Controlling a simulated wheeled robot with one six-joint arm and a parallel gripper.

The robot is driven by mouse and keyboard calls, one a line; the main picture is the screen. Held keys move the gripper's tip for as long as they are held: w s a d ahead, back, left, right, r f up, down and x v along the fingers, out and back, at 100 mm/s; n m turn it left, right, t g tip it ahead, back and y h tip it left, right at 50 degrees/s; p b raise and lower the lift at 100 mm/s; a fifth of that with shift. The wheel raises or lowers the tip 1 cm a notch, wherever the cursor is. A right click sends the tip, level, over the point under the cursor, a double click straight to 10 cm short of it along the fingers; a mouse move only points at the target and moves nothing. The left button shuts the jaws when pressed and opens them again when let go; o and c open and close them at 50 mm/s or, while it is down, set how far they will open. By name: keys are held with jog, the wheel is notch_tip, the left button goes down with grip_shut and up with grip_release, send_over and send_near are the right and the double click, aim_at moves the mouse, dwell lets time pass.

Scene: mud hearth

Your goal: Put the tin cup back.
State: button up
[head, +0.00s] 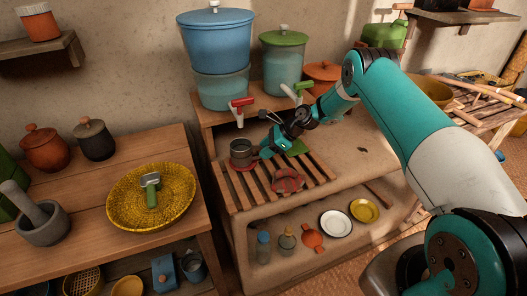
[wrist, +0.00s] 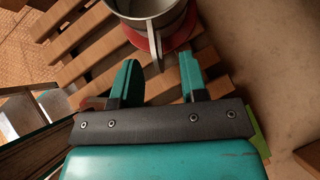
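The grey tin cup (head: 241,152) stands upright at the left end of the slatted wooden rack, below the water filter's red tap. In the wrist view the cup (wrist: 122,8) is cut off by the top edge; a red disc (wrist: 182,38) shows under it. Its handle (wrist: 155,48) points toward my gripper. My gripper (wrist: 160,68) has its two teal fingers apart, with the handle's end near the gap between their tips. In the head view my gripper (head: 265,150) is just right of the cup.
A folded red cloth (head: 288,180) lies on the rack (head: 262,184). The blue water filter (head: 218,60) and green-lidded container (head: 283,62) stand behind. A white plate (head: 336,223) and yellow bowl (head: 364,210) are on the shelf below. Clay counter right of the rack is mostly clear.

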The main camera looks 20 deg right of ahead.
jog(key=b+v, duration=0.1)
jog(key=v, duration=0.9)
jog(key=s+a+r+n+g+h, duration=0.1)
jog(key=s+a+r+n, duration=0.65)
jog(key=r, duration=0.25)
jog(key=s+a+r+n+g+h, duration=0.1)
jog(key=s+a+r+n+g, duration=0.1)
jog(key=s+a+r+n, duration=0.6)
jog(key=s+a+r+n+h, duration=0.1)
jog(key=s+a+r+n, duration=0.1)
jog(key=s+n, duration=0.5)
jog(key=s+a+r+n+h, duration=0.1)
jog(key=s+n, duration=0.6)
jog(key=s, duration=0.8)
notch_tip(320, 180, up, 2)
jog(key=shift+s+a+r, duration=0.1)
jog(key=shift+s+a, duration=0.15)
jog(key=shift+a, duration=0.2)
